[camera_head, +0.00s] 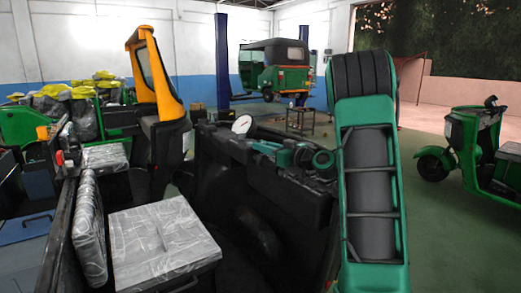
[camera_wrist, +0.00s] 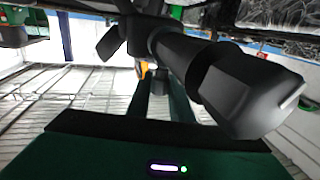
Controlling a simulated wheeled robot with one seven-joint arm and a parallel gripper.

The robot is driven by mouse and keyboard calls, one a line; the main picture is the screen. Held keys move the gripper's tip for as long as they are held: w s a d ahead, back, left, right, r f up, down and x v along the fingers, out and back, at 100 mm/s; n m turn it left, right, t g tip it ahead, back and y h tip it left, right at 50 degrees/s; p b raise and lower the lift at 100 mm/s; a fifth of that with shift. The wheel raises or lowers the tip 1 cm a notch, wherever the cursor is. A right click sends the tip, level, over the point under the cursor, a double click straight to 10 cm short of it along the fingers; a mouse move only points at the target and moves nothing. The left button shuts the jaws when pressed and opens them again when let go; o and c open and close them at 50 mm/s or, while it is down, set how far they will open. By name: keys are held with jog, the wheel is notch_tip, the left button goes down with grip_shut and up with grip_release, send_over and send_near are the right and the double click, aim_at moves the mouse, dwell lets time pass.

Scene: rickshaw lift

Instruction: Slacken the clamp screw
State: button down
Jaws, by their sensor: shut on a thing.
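In the wrist view a dark grey part, apparently the clamp screw (camera_wrist: 140,37), has a wing-like lobe on its left side. A thick dark shaft with a blocky end (camera_wrist: 245,90) runs from it toward the lower right, close to the camera. My gripper (camera_wrist: 150,60) has dark green fingers reaching up to the winged part and is shut on it. The shaft hides part of the fingers and their exact contact. In the head view the screw is too small to make out, among green and black parts (camera_head: 290,154) by a dark box.
Silver-covered seats (camera_head: 160,240) and an orange-yellow frame (camera_head: 160,75) stand at the left. A green rickshaw (camera_head: 275,67) is at the back, beside a blue post (camera_head: 222,60). Another green vehicle (camera_head: 470,145) stands right. Green floor (camera_head: 440,230) is clear between it and my arm.

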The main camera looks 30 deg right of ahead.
aim_at(270, 164)
jog(key=shift+f+n+y, duration=0.15)
jog(key=shift+n+y, duration=0.35)
jog(key=shift+y, duration=0.3)
jog(key=c, duration=1.6)
grip_release()
jog(key=shift+s+d, duration=0.25)
jog(key=shift+s, duration=0.15)
jog(key=shift+v, duration=3.2)
jog(key=shift+a+g, duration=0.15)
jog(key=shift+g, duration=0.25)
